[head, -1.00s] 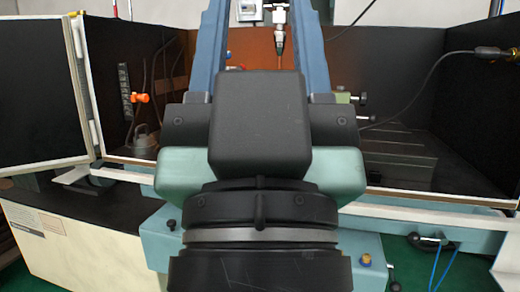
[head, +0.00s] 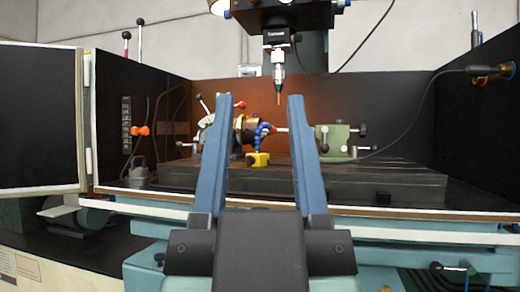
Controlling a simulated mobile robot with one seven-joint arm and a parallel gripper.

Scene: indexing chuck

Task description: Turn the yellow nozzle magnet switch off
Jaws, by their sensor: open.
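A small yellow block (head: 257,160), which looks like the nozzle magnet base, sits on the machine table. A blue segmented nozzle hose (head: 264,132) rises above it. Its switch is too small to make out. My gripper (head: 259,98) points away from me with its two long blue fingers wide apart. The block shows in the gap between the fingers and looks farther away than they are. Nothing is held, and the fingers appear clear of the block.
The indexing chuck (head: 240,130) stands behind the hose, and a green tailstock (head: 332,140) is to the right. A spindle with a tool (head: 279,75) hangs above. The dark table (head: 390,180) is mostly clear at right. A white rail (head: 420,236) crosses the front.

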